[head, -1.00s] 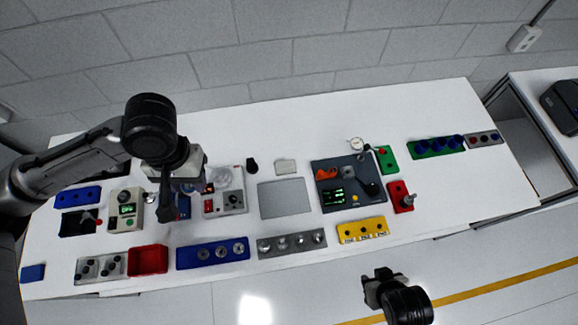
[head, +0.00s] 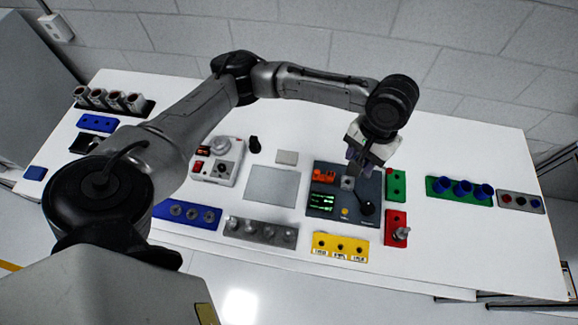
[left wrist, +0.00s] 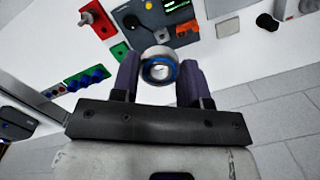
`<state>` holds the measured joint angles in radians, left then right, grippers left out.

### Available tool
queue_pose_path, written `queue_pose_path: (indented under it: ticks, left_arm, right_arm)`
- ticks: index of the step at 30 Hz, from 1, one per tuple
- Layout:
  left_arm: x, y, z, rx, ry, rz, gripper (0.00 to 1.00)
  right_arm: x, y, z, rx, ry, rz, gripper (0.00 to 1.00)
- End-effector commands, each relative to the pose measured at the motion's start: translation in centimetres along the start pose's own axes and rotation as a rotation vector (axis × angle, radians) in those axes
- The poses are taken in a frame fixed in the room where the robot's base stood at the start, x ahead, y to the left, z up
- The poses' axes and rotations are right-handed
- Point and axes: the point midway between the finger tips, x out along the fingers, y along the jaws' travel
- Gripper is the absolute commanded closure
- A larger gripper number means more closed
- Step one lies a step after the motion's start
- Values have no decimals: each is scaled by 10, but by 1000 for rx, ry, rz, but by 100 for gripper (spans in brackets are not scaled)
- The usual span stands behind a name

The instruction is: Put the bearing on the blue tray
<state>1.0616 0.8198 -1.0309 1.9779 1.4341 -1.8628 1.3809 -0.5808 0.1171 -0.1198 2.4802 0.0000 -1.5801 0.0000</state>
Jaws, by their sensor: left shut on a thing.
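My left gripper (head: 357,163) is above the back edge of the dark grey panel (head: 324,213) in the head view. In the left wrist view its two fingers (left wrist: 160,75) are shut on a silver ring with a blue inner band, which looks like the bearing (left wrist: 160,54). The head view does not show the bearing clearly behind the gripper. A blue tray (head: 207,222) with several round metal parts lies at the front left of the table, partly behind my left arm. My right gripper is not in view.
A grey plate (head: 271,186) and a yellow block (head: 341,246) lie near the panel. Green (head: 396,186) and red (head: 394,222) blocks stand to its right. A blue block (head: 97,123) and a small blue square (head: 35,173) lie far left.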

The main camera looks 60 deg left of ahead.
Motion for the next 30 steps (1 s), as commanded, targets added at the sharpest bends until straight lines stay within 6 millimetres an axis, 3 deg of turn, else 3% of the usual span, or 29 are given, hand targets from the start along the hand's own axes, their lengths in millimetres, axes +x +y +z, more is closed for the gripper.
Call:
queue_pose_path:
  ticks: [1,9,15,21,30]
  left_arm:
    - [38,-5,-15,-60,-5,7,83]
    - [141,-42,-78,-372,-6,44,83]
    - [208,-76,-111,-570,-4,67,83]
    - [251,-101,-130,-701,-1,86,83]
    - [280,-130,-142,-775,-1,93,83]
  right_arm:
    - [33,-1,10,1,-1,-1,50]
    - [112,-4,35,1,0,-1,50]
    - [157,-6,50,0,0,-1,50]
    - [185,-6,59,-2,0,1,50]
    - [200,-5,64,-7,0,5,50]
